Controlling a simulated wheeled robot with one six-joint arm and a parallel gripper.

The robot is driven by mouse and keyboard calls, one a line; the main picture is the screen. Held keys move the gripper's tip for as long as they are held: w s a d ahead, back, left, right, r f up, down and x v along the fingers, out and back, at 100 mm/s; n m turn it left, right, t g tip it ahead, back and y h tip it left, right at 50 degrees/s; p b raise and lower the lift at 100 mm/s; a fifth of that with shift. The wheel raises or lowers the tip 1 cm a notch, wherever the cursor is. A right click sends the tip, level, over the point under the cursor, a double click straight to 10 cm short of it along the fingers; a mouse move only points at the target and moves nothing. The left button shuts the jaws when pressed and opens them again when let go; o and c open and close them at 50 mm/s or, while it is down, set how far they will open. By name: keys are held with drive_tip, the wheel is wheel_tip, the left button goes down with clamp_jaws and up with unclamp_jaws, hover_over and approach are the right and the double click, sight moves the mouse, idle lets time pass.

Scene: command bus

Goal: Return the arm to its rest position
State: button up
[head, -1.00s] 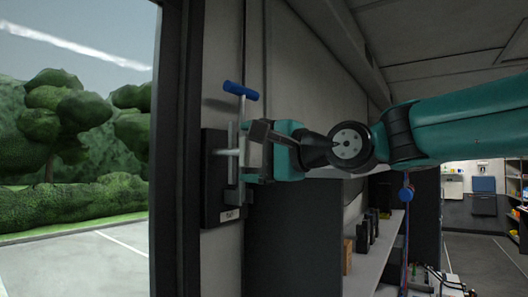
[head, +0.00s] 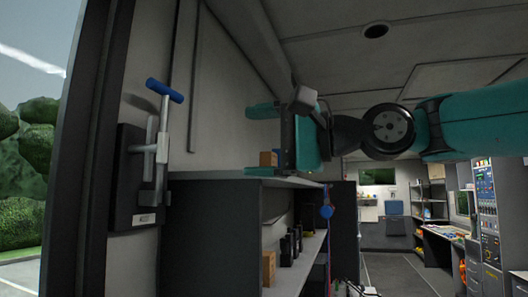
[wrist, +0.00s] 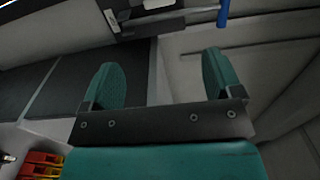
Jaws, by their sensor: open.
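My gripper (head: 255,143) is open and empty at the end of my teal arm, which reaches in from the right in the head view. Its two teal fingers also show in the wrist view (wrist: 160,82), spread apart with nothing between them. A wall lever with a blue T-handle (head: 164,91) is mounted on a black plate (head: 128,205) beside the door frame, left of my gripper. The gripper is clear of it. The blue handle (wrist: 223,14) also shows at the top of the wrist view.
A dark shelf unit (head: 210,235) with boxes stands below my gripper. A blue ball (head: 326,211) hangs right of the shelf. An open aisle (head: 395,275) leads to the back.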

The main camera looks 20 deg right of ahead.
drive_tip(key=shift+s+d, duration=0.3)
drive_tip(key=shift+d, duration=0.05)
idle(0.3)
drive_tip(key=s+a+f+n+g+h, duration=0.2)
drive_tip(key=f+n, duration=0.1)
drive_tip(key=f, duration=0.7)
drive_tip(key=s+a+f+n+g+h, duration=0.1)
drive_tip(key=f+n+g+h, duration=0.2)
drive_tip(key=f, duration=0.6)
drive_tip(key=s+d+f+n+g+h, duration=0.1)
drive_tip(key=s+f+n+g+h, duration=0.1)
drive_tip(key=s+f, duration=0.5)
drive_tip(key=s+d+f+n+g+h, duration=0.2)
drive_tip(key=s+f+n, duration=0.5)
drive_tip(key=f, duration=0.4)
drive_tip(key=shift+f+g+h, duration=0.15)
drive_tip(key=shift+g+h, duration=0.35)
drive_tip(key=shift+g, duration=0.5)
